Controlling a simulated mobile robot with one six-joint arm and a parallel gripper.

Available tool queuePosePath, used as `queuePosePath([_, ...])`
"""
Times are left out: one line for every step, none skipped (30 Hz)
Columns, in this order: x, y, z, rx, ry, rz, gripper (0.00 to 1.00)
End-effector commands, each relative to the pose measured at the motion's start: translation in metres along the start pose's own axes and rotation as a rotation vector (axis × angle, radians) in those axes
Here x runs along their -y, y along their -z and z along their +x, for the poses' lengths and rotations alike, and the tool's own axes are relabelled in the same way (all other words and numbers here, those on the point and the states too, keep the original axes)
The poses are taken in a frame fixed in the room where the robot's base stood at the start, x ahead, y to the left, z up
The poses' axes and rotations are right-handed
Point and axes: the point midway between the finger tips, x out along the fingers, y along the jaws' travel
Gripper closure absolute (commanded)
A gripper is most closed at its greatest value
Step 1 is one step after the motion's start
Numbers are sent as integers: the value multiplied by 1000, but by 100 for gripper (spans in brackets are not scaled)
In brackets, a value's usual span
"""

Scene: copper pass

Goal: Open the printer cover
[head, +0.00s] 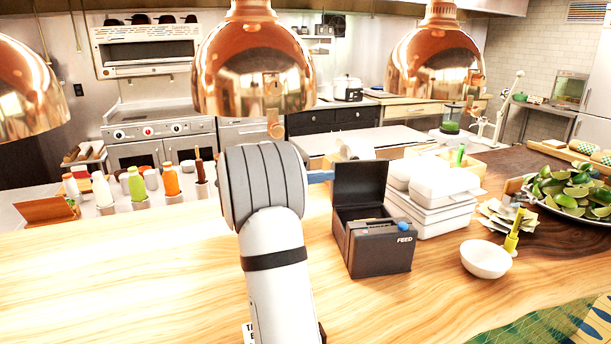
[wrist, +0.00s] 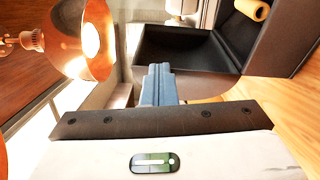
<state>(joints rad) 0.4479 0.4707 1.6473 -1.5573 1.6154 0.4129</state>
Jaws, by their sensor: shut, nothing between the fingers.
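The printer (head: 383,250) is a dark grey box on the wooden counter, with FEED lettering and a blue button on its front. Its cover (head: 360,186) stands raised, about upright, at the back of the box, and the opening below it shows. My gripper (head: 321,176) is at the left edge of the cover, at about its height. Its blue fingers are shut and empty. In the wrist view my gripper (wrist: 160,84) points at the dark cover (wrist: 185,48). I cannot tell whether the fingertips touch it.
White stacked containers (head: 440,205) stand close right of the printer. A white bowl (head: 486,259) is in front of them, and a plate of limes (head: 568,192) is farther right. Sauce bottles (head: 136,184) stand at the left. Copper lamps (head: 252,70) hang above my arm. The counter's left front is clear.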

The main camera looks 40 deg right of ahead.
Motion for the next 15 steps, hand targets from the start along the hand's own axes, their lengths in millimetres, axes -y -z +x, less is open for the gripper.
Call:
queuePosePath([-2,-1,13,6,0,-2,100])
queuePosePath([-2,-1,19,6,0,-2,100])
queuePosePath([-1,-2,27,6,0,-2,100])
queuePosePath([-2,-6,27,4,0,-2,100])
queuePosePath([-3,-12,27,3,0,-2,100])
queuePosePath([-2,-18,28,3,0,-1,100])
queuePosePath([-2,-22,29,2,0,-2,100])
queuePosePath([-2,-25,30,2,0,-1,100])
queuePosePath([-2,-29,31,2,0,-2,100])
queuePosePath([-1,-31,32,2,0,-2,100])
queuePosePath([-1,-33,32,2,0,-1,100])
queuePosePath([-1,-36,32,2,0,-1,100])
queuePosePath([-1,-37,33,2,0,-1,100])
queuePosePath([-1,-38,33,1,0,0,100])
queuePosePath([0,-39,33,1,0,0,100])
